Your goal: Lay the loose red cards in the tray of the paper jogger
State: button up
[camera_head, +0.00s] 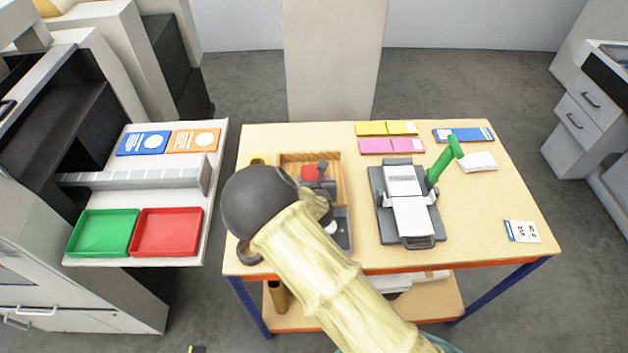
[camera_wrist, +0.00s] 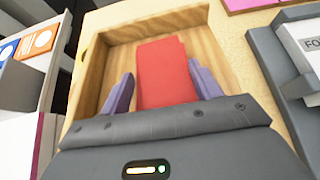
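A red card stack (camera_head: 309,172) is inside a shallow wooden tray (camera_head: 289,157) on the left of the bench. In the wrist view the red stack (camera_wrist: 165,75) lies between the two purple fingers of my gripper (camera_wrist: 163,82), with the tray's wooden walls (camera_wrist: 92,75) around it. In the head view my gripper (camera_head: 320,172) is over the tray and my arm hides much of the area. A grey device (camera_head: 345,235), possibly the jogger, shows partly behind my arm.
A grey press with a green lever (camera_head: 445,160) stands mid-bench. Yellow (camera_head: 386,128), pink (camera_head: 391,145) and blue (camera_head: 463,134) stacks lie at the back. Green (camera_head: 104,232) and red (camera_head: 167,231) trays sit on the left shelf. The bench's right side is mostly clear.

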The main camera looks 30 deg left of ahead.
jog(key=o, duration=0.3)
jog(key=shift+w, duration=0.1)
jog(key=shift+s, duration=0.25)
jog(key=b+v, duration=0.4)
jog(key=v, duration=1.3)
jog(key=shift+r, duration=0.15)
jog(key=shift+w+d, duration=0.1)
jog(key=shift+w, duration=0.05)
